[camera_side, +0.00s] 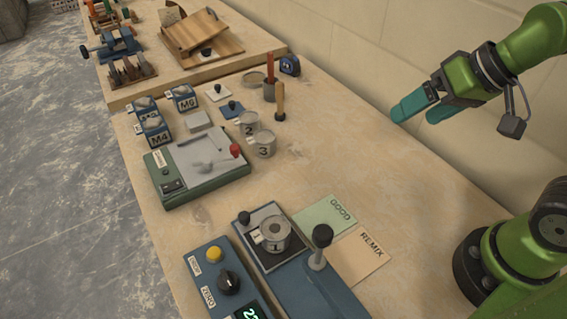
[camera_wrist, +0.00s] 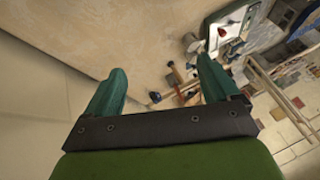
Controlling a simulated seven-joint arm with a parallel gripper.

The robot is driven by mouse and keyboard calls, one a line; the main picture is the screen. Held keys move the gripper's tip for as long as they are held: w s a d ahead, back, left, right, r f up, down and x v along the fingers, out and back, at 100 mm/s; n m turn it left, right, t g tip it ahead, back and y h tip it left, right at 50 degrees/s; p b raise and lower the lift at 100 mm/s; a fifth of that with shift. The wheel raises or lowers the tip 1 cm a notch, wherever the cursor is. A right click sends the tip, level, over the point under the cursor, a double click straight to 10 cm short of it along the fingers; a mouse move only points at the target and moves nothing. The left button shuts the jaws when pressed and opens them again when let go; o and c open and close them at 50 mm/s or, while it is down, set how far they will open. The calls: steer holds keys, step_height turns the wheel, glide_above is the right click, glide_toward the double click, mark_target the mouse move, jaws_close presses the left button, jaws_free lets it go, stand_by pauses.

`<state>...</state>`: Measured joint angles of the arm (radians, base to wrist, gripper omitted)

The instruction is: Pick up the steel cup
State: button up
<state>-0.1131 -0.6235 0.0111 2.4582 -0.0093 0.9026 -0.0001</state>
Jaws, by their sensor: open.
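Three grey metal-looking cups show in the side view. Cup 1 (camera_side: 275,236) stands upright on a dark plate on the blue device near the front. Cup 2 (camera_side: 249,124) and cup 3 (camera_side: 264,146) stand close together on the bench behind the green-edged tray. I cannot tell which one the task means. My gripper (camera_side: 420,108) is raised at the right, apart from all the cups, over the bench's wall side. In the wrist view its two teal fingers (camera_wrist: 160,72) are spread with nothing between them.
A mixer device with a red knob (camera_side: 197,163), labelled blue boxes (camera_side: 152,130) and upright-handled tools (camera_side: 279,103) stand around the cups. GOOD (camera_side: 327,213) and REMIX (camera_side: 362,254) cards lie beside a black-knobbed lever (camera_side: 321,238). The bench's right middle is clear; a wall borders it.

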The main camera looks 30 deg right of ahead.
steer(key=w+a+f+n+g, duration=0.1)
steer(key=w+a+n+g, duration=0.1)
steer(key=a+n, duration=0.4)
steer(key=w+a+f+n+g, duration=0.1)
steer(key=w+a+n+g, duration=0.1)
steer(key=a+n, duration=0.45)
steer(key=n+g+h, duration=0.2)
steer(key=n+h, duration=0.1)
steer(key=n, duration=1.2)
glide_above(275, 227)
steer(key=f, duration=0.2)
steer(key=shift+m, duration=0.25)
step_height(275, 227, down, 16)
steer(key=shift+f, duration=0.15)
steer(key=shift+c, duration=0.4)
steer(key=c, duration=1.4)
steer(key=shift+r, duration=0.2)
